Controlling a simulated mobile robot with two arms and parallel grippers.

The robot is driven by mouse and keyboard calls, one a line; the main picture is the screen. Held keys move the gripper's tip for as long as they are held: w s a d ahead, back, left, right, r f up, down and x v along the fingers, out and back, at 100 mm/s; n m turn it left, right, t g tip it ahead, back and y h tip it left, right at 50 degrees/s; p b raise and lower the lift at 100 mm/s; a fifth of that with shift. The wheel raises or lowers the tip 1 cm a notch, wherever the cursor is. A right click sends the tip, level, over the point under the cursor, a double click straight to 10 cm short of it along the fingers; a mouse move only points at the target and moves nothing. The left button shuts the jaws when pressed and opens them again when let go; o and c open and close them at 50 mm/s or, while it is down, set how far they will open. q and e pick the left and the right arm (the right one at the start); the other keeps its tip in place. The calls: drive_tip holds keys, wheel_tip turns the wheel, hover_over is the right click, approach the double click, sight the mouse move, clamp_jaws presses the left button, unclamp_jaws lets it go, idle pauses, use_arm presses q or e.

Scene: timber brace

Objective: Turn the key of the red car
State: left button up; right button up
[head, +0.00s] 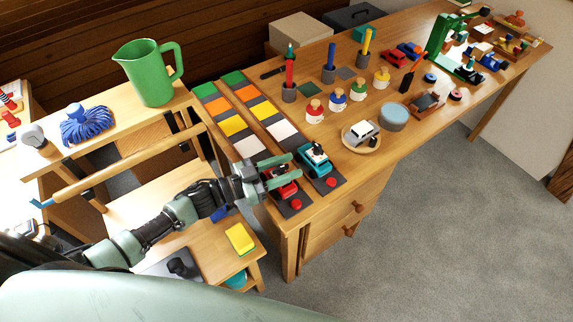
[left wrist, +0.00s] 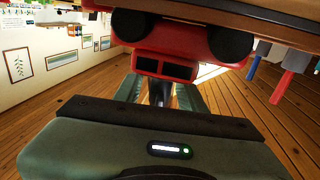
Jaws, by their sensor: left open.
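The red car (head: 281,190) sits on the left dark track near the front edge of the long table, partly hidden by my gripper. My left gripper (head: 293,167) is open, with its fingers over and beside the red car. In the left wrist view the red car (left wrist: 165,40) shows upside down, close ahead of the fingers (left wrist: 160,90). A narrow dark upright piece shows between the fingers; I cannot tell whether it is the key or whether the fingers touch it. My right gripper is not in view.
A teal car (head: 315,160) stands close by on the right track. Red buttons (head: 297,204) (head: 330,182) lie at the track ends. A white car on a round plate (head: 361,137) and several bottles are farther right. A green pitcher (head: 148,72) stands on the left bench.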

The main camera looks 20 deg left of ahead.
use_arm(q)
drive_tip(key=c, duration=0.7)
clamp_jaws()
drive_tip(key=shift+f+m+g+h+b, duration=0.15)
drive_tip(key=shift+m+g+h+b, duration=0.9)
drive_tip(key=shift+g, duration=0.35)
drive_tip(key=m+g+b, duration=0.1)
drive_tip(key=g+b, duration=0.1)
drive_tip(key=m+g+h+b, duration=0.1)
drive_tip(key=m+g, duration=0.1)
drive_tip(key=m+g+h+b, duration=0.1)
drive_tip(key=g+b, duration=0.1)
drive_tip(key=shift+s+d+m+b, duration=0.15)
drive_tip(key=shift+s+m+b, duration=0.1)
drive_tip(key=shift+s+b, duration=0.1)
drive_tip(key=shift+s+m+g+h+b, duration=0.25)
drive_tip(key=shift+m+g+b, duration=0.45)
drive_tip(key=shift+g, duration=0.6)
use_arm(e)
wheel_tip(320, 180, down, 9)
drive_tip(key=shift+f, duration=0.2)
